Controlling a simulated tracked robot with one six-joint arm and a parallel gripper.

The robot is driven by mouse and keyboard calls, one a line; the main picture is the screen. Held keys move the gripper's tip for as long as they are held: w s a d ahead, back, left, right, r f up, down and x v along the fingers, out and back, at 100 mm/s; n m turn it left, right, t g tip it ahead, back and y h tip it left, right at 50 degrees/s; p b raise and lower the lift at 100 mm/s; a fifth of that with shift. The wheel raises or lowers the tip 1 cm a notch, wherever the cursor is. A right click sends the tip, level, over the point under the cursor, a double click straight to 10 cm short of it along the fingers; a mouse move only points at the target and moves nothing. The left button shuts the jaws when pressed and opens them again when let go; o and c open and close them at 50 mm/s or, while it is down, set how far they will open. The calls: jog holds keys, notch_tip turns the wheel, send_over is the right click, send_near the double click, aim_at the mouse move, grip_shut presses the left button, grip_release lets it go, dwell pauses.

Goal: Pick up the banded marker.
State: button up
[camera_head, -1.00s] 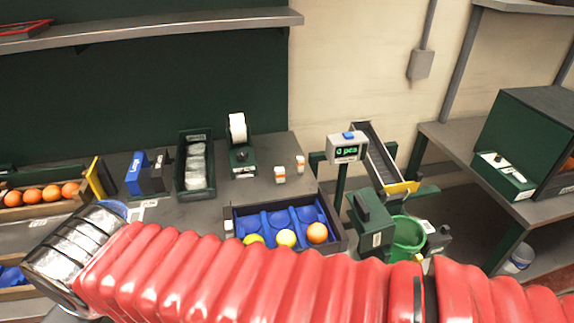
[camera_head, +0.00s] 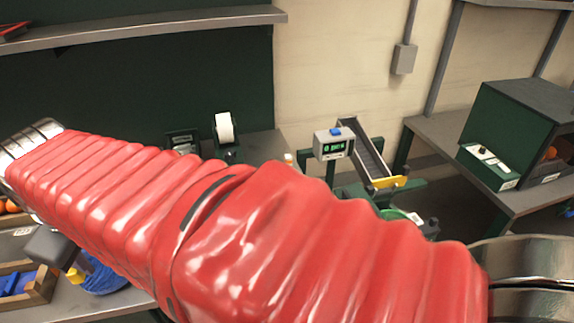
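I cannot make out the banded marker in this view; my red arm covers much of the bench. A dark grey block (camera_head: 47,246) shows below my arm at the lower left and may be part of my gripper. I cannot make out its fingertips or whether it holds anything. A small yellow thing (camera_head: 75,275) is just below and right of that block, beside a blue mesh item (camera_head: 105,277); I cannot tell what the yellow thing is.
A wooden crate (camera_head: 42,284) with blue inside is at the lower left. A label roll dispenser (camera_head: 225,130) stands behind my arm. A counter display (camera_head: 334,143) and a chute (camera_head: 365,152) are right of centre. A green cabinet (camera_head: 527,120) stands on the right bench.

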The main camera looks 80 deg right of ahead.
jog(key=w+d+r+n+g+h, duration=0.1)
jog(key=w+d+r+g, duration=0.15)
jog(key=d, duration=1.35)
jog(key=n+g, duration=0.4)
jog(key=g, duration=0.2)
send_over(288, 156)
jog(key=w+a, duration=0.2)
jog(key=w, duration=0.2)
notch_tip(288, 156, down, 6)
jog(key=shift+w+a+y, duration=0.1)
jog(key=shift+a+y, duration=0.1)
jog(key=shift+y, duration=0.1)
jog(key=shift+f, duration=0.15)
jog(key=shift+t, duration=0.25)
jog(key=x, duration=0.8)
jog(key=shift+f, duration=0.2)
